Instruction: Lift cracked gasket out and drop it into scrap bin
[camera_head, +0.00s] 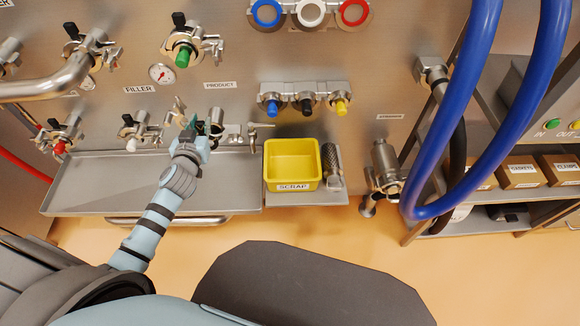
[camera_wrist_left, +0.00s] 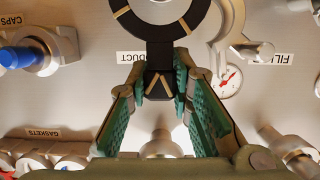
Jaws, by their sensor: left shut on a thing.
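The cracked gasket (camera_wrist_left: 160,52) is a black ring with tan marks and a tab below it, at the top of the left wrist view; the ring's upper part is cut off there. My left gripper (camera_wrist_left: 160,88), with green finger pads, is shut on the gasket's tab. In the head view my left gripper (camera_head: 190,132) is at the panel above the tray, and the gasket is too small to make out clearly there. The yellow scrap bin (camera_head: 292,180) stands to the right of the gripper, labelled SCRAP. My right gripper is not in view.
A long metal tray (camera_head: 120,185) runs below the gripper. Valves and pipe fittings (camera_head: 135,130) stick out from the panel at left. A knurled metal cylinder (camera_head: 331,165) stands right of the bin. Blue hoses (camera_head: 455,110) hang farther right.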

